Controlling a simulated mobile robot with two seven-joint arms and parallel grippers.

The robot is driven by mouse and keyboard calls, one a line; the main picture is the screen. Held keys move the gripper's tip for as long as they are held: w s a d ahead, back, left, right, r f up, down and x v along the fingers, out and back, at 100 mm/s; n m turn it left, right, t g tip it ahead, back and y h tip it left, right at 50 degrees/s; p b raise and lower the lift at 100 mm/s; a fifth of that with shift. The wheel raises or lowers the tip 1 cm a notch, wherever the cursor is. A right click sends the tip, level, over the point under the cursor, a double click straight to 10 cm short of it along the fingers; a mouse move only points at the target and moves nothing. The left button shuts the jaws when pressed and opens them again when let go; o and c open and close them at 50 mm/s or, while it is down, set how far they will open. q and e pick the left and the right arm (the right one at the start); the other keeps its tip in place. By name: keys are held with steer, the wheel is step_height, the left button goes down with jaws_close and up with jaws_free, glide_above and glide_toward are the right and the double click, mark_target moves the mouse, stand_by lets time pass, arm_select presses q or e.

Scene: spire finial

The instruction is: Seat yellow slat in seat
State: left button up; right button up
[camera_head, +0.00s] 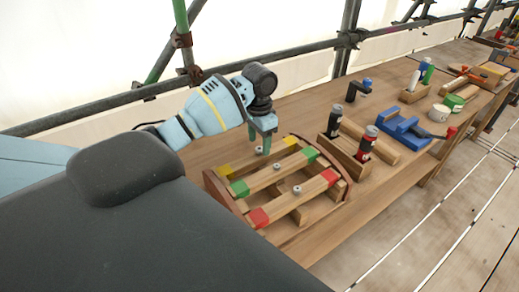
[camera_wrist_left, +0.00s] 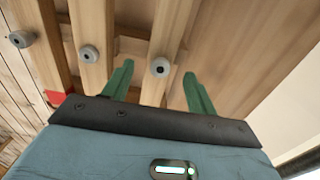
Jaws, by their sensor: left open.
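The yellow slat (camera_head: 240,162) is a pale wooden bar with yellow ends. In the head view it lies across the back of a curved wooden frame (camera_head: 214,188), partly hidden by my gripper. Whether it sits fully down in its seat I cannot tell. My left gripper (camera_head: 264,143) is open above its middle, with green fingers pointing down. In the left wrist view a grey knob (camera_wrist_left: 160,68) on a bar shows between the two spread fingers (camera_wrist_left: 158,85), apart from both. My right gripper is not in view.
A green-ended slat (camera_head: 277,170) and a red-ended slat (camera_head: 297,196) lie parallel in front. A wooden holder with dark bottles (camera_head: 366,142), a blue tool (camera_head: 403,131) and a white cup (camera_head: 439,113) stand to the right. Scaffold pipes (camera_head: 100,105) run behind the bench.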

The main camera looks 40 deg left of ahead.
arm_select(q)
step_height(320, 180, up, 8)
steer(key=shift+f, duration=0.2)
steer(key=shift+f, duration=0.1)
stand_by(0.6)
